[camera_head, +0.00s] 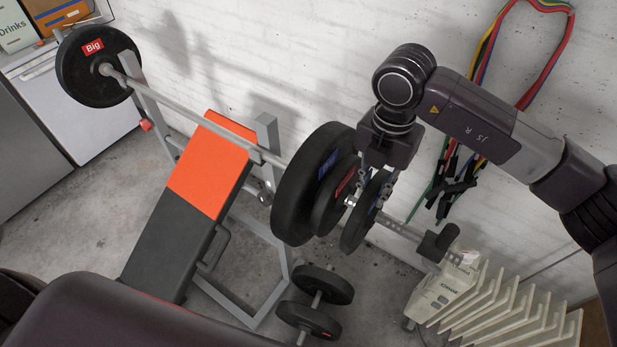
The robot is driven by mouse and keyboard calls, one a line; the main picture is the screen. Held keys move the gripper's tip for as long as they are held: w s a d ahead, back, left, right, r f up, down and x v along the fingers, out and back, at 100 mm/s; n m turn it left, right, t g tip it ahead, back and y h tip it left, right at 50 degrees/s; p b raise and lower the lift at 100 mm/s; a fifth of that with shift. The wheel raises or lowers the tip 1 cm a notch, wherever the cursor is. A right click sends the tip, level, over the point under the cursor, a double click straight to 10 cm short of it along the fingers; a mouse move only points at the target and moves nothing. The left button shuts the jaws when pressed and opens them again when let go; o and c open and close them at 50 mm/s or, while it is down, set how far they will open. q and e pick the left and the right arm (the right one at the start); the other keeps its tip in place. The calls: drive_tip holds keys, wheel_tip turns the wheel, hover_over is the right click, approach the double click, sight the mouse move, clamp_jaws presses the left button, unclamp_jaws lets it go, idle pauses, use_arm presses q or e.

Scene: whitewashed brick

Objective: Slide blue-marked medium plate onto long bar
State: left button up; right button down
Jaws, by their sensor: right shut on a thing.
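The long bar (205,118) rests across the bench rack, running from upper left towards the right. On its right part sit a large black plate with a blue label (301,190) and a smaller plate with a red label (334,205). My right gripper (375,186) points down and is shut on the rim of the blue-marked medium plate (357,229). It holds this plate upright, just right of the red-marked one, with a small gap between them. Silver metal shows in the gap. My left gripper is not in view.
A plate labelled "Big" (94,65) is on the bar's left end. An orange and black bench (195,200) stands below.

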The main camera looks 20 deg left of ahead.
drive_tip(key=shift+w+r, duration=0.1)
drive_tip(key=shift+r, duration=0.5)
idle(0.5)
drive_tip(key=shift+w+a, duration=0.1)
drive_tip(key=shift+a, duration=0.2)
drive_tip(key=shift+w+a+b, duration=0.2)
drive_tip(key=shift+a+b, duration=0.3)
drive_tip(key=shift+a, duration=0.05)
drive_tip(key=shift+w+a, duration=0.1)
drive_tip(key=shift+a, duration=0.25)
drive_tip(key=shift+a, duration=0.1)
drive_tip(key=c, duration=2.1)
unclamp_jaws()
drive_tip(key=o, duration=0.4)
drive_tip(key=shift+s, duration=0.2)
drive_tip(key=shift+d, duration=0.2)
drive_tip(key=shift+s+a+f, duration=0.1)
drive_tip(key=shift+f, duration=0.05)
